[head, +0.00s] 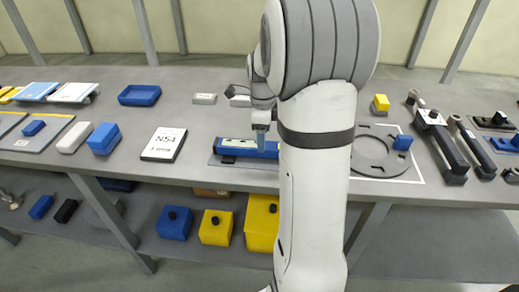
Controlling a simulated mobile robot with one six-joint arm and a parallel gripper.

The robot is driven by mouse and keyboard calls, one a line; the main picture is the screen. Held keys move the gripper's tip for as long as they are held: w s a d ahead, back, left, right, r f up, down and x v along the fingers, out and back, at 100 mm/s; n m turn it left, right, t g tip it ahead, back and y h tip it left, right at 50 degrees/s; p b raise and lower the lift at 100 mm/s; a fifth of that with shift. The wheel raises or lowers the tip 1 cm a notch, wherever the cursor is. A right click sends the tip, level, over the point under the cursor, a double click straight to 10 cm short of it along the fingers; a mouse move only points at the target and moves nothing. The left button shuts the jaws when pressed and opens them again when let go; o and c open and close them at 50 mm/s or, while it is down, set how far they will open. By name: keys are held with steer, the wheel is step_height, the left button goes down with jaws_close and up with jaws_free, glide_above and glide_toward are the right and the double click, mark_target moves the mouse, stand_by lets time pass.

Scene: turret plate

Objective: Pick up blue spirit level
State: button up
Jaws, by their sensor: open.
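The blue spirit level (233,149) lies flat on the grey bench, on a thin dark mat (219,161). It is a long blue bar with a pale strip along its top. Its right part is hidden behind my arm. My gripper (261,146) points down at the level, over its middle or right part. The fingers look close to the bar, but I cannot tell whether they touch it. Nothing is seen lifted.
A white sign marked N54 (163,144) lies left of the level. A blue tray (139,95) sits behind. A grey ring plate (372,165) with a blue block (402,142) lies to the right. Yellow boxes (216,228) stand on the lower shelf.

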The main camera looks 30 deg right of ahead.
step_height(320, 180, down, 4)
steer(key=shift+d+f, duration=0.1)
steer(key=shift+c, duration=0.4)
steer(key=c, duration=1.3)
